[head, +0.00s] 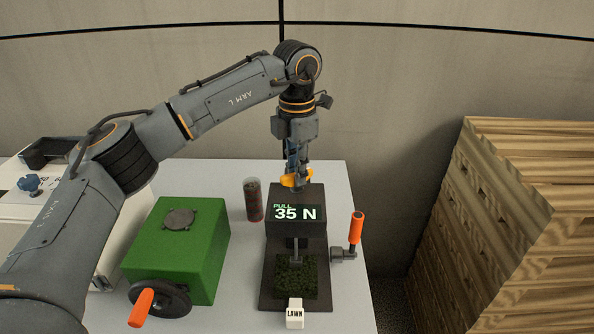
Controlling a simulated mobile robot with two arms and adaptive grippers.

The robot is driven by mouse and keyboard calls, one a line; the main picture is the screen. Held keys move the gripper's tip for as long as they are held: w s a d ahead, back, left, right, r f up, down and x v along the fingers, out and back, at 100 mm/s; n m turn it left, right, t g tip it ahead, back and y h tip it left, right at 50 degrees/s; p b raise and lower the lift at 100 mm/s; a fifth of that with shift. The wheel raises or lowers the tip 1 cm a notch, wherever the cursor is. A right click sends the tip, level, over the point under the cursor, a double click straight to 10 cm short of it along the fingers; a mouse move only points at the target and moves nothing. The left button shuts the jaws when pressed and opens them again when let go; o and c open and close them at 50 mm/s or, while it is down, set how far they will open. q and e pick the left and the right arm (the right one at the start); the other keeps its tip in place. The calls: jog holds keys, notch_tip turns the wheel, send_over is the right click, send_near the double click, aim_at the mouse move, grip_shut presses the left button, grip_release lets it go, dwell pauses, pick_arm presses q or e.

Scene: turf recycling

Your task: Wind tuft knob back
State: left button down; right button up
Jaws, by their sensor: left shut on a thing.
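The tuft tester (295,225) is a black stand on the table, and its display reads "PULL 35 N". A yellow-orange knob (288,181) shows at the top of the tester, partly hidden by my fingers. My left gripper (297,178) points down from above and is shut on this knob. Below the display a grey rod reaches down to a dark green turf sample (296,276) on the tester's base. A crank with an orange handle (356,228) sticks out at the tester's right side. My right gripper is out of view.
A green box (180,240) with a black handwheel (160,299) stands left of the tester. A dark reddish cylinder (253,200) stands between them. A white block marked "LAWN" (295,314) is in front. Stacked wooden pallets (520,220) stand at right, beyond the table edge.

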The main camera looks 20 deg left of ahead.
pick_arm(q)
jog(key=n, duration=0.6)
jog(key=shift+s+f+b, duration=0.15)
jog(key=shift+f+b, duration=0.2)
jog(key=n, duration=0.5)
jog(key=shift+n+b, duration=0.3)
jog(key=shift+n, duration=0.1)
jog(key=c, duration=1.3)
grip_release()
jog(key=shift+r, duration=0.1)
jog(key=shift+r, duration=0.1)
